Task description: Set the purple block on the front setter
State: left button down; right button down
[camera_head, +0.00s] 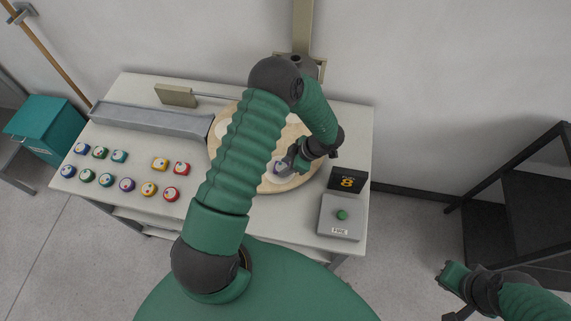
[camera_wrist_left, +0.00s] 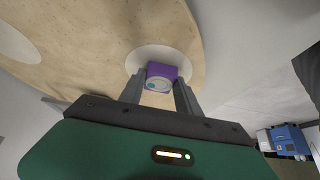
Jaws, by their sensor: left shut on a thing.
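The purple block (camera_wrist_left: 161,76), with a pale round face and a teal mark, is between the two fingers of my left gripper (camera_wrist_left: 160,92), which is shut on it. In the wrist view it is at a white round setter (camera_wrist_left: 152,53) on the tan turntable (camera_wrist_left: 100,35); I cannot tell whether it touches. In the head view my left gripper (camera_head: 285,170) is low at the turntable's front part, over the front setter (camera_head: 279,174), and mostly hides the block. My right gripper (camera_head: 455,290) is at the lower right, away from the table; its jaw state is unclear.
Several coloured blocks (camera_head: 127,185) stand in rows on the table's left. A grey channel (camera_head: 150,120) lies behind them. A control box with a green button (camera_head: 341,215) and a display (camera_head: 347,181) stands right of the turntable. My left arm covers part of the turntable.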

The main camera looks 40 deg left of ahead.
pick_arm(q)
jog(key=shift+f, duration=0.25)
jog(key=shift+a, duration=0.15)
jog(key=c, duration=0.8)
grip_release()
jog(key=shift+a+f, duration=0.1)
jog(key=shift+o, duration=0.2)
jog(key=shift+w+d+r, duration=0.15)
jog(key=shift+d+r, duration=0.1)
jog(key=shift+r, duration=0.1)
jog(key=b+v, duration=0.1)
jog(key=v, duration=1.5)
jog(key=shift+b, duration=0.3)
